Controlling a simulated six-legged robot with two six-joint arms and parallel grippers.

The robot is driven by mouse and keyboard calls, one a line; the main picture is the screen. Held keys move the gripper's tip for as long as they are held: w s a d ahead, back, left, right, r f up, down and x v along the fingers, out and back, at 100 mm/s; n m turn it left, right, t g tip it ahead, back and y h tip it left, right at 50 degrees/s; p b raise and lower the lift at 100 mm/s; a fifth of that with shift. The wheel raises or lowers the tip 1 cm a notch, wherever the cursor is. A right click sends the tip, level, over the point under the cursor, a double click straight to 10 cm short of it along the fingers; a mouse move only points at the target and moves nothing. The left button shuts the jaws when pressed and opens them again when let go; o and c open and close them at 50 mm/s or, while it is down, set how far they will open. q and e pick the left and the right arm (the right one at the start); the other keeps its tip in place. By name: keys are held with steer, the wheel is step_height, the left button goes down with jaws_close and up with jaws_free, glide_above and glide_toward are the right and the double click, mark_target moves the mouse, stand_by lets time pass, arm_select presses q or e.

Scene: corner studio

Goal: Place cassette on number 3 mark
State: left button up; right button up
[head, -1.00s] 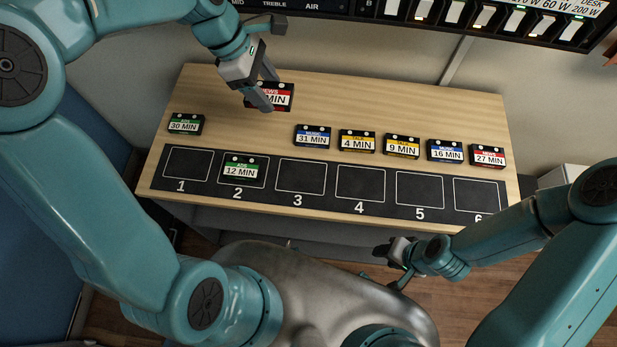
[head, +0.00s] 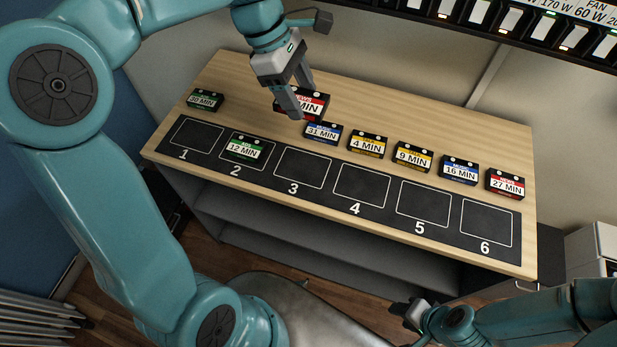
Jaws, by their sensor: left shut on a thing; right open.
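My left gripper (head: 298,108) is shut on a red-labelled cassette (head: 312,106), partly hidden by the fingers, and holds it above the back part of the wooden table, behind the row of cassettes. The number 3 mark (head: 303,168) is an empty white outline on the black strip (head: 268,177). The number 2 mark holds a green 12 MIN cassette (head: 244,149). My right gripper (head: 408,312) is open and empty, low in front of the table.
A green 30 MIN cassette (head: 205,101) lies at the left. The 31 MIN (head: 323,133), 4 MIN (head: 368,144), 9 MIN (head: 413,156), 16 MIN (head: 459,169) and 27 MIN (head: 506,183) cassettes stand in a row behind the strip. Marks 1, 4, 5 and 6 are empty.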

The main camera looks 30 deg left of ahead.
arm_select(q)
steer(key=shift+f+b, duration=0.35)
steer(key=shift+f, duration=0.15)
steer(key=b, duration=0.2)
glide_above(306, 168)
steer(key=a, duration=0.2)
steer(key=f, duration=1.6)
steer(key=shift+s+d, duration=0.1)
steer(key=shift+d, duration=0.15)
step_height(306, 168, down, 4)
steer(key=shift+d+r, duration=0.1)
steer(key=shift+r, duration=0.1)
steer(key=shift+f, duration=0.25)
arm_select(e)
step_height(306, 168, down, 4)
steer(key=shift+w, duration=0.1)
arm_select(q)
steer(key=shift+f+b, duration=0.1)
steer(key=shift+b, duration=0.25)
steer(key=o, duration=1.1)
steer(key=shift+c, duration=0.2)
